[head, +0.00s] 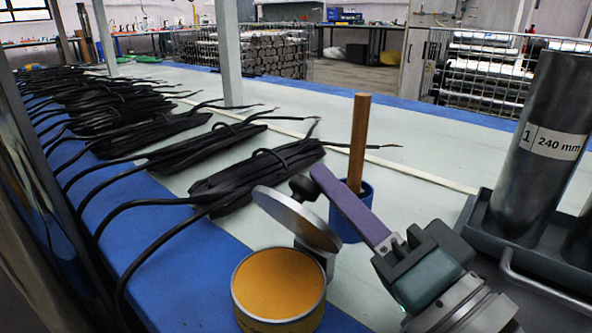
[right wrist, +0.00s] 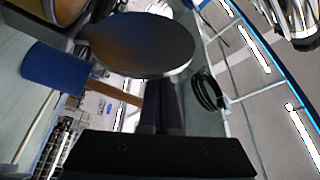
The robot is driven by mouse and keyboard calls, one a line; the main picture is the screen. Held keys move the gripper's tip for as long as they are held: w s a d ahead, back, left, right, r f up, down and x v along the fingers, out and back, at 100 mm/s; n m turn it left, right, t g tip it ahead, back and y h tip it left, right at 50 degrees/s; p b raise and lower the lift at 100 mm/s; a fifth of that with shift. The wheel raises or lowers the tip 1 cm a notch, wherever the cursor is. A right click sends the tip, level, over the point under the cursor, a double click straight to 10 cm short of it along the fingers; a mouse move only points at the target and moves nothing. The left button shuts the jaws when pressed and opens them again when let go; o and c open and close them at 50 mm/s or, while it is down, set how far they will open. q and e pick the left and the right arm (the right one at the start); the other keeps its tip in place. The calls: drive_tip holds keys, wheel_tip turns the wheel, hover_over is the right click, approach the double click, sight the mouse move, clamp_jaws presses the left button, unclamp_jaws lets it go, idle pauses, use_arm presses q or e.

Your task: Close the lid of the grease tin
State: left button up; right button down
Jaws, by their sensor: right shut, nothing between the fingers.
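The grease tin (head: 252,301) stands open at the front of the table, with yellow-orange grease inside. Its round metal lid (head: 293,219) is tilted up steeply on the hinge at the tin's right side. In the right wrist view the lid (right wrist: 138,46) shows as a dark disc just beyond my fingers. My right gripper (head: 318,172) reaches in from the right; its long purple finger points up and left, with the tip just above and behind the lid's raised edge. It is shut and empty. I cannot tell whether it touches the lid. My left gripper is not in view.
A blue cup (head: 345,223) holding a wooden stick (head: 358,140) stands close behind my right finger. A grey tray (head: 478,240) with a metal tube (head: 538,145) is at the right. Coiled black cables (head: 250,178) lie along the left. Pale table surface is free at the back.

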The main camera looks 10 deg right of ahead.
sight(325, 227)
drive_tip(key=n, duration=0.1)
drive_tip(key=s+a+n+y, duration=0.1)
drive_tip(key=shift+a+f+n, duration=0.2)
drive_tip(key=shift+f+n, duration=0.1)
drive_tip(key=shift+s+a+f+b, duration=0.2)
drive_tip(key=shift+s+a+b, duration=0.15)
drive_tip(key=shift+a, duration=0.1)
